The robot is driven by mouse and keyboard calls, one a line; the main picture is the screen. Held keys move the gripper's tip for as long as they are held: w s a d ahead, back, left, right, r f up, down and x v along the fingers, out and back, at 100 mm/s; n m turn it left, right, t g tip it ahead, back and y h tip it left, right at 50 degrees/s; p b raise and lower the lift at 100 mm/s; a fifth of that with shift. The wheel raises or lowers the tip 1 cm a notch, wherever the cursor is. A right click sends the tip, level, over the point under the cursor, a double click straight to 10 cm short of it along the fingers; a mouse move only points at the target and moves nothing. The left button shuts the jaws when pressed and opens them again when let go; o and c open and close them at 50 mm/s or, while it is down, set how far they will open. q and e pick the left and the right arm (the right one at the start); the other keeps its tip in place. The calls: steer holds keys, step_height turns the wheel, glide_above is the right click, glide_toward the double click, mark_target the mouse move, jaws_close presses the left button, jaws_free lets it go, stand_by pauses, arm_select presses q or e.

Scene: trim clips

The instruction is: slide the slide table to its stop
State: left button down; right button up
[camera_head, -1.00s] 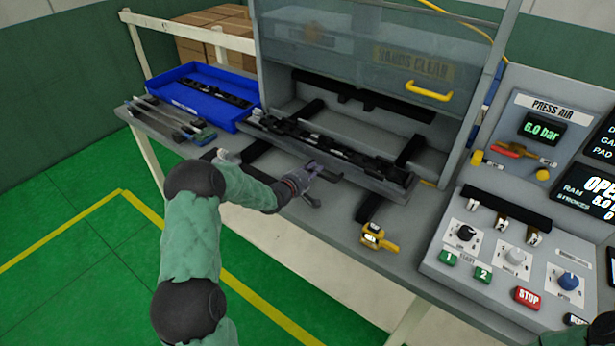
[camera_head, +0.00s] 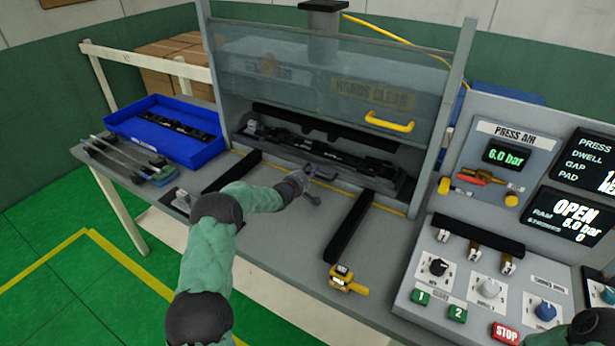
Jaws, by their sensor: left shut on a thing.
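The grey slide table (camera_head: 362,186) sits inside the press frame and carries a long black trim part (camera_head: 330,152). It lies at the back of two black rails (camera_head: 348,228), whose front lengths are bare. My left gripper (camera_head: 310,178) is at the middle of the table's front edge, shut on the slide table's handle. The fingers hide most of the handle. I cannot tell whether the table touches its stop. My right gripper is out of view; only part of my right arm shows at the bottom right corner.
The clear guard (camera_head: 300,75) with its yellow handle (camera_head: 390,123) is above the table. A blue tray (camera_head: 205,152) with a black part stands left. A yellow device (camera_head: 345,280) lies in front of the right rail. The control panel (camera_head: 470,260) is at the right.

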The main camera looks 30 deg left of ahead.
arm_select(q)
steer(key=shift+w+r, duration=0.1)
steer(key=shift+w, duration=0.05)
steer(key=shift+r, duration=0.1)
steer(key=c, duration=1.4)
jaws_free()
steer(key=shift+w, duration=0.1)
steer(key=shift+w+f, duration=0.15)
steer(key=shift+f, duration=0.05)
steer(key=shift+v, duration=0.75)
steer(key=v, duration=1)
steer(key=shift+s, duration=0.3)
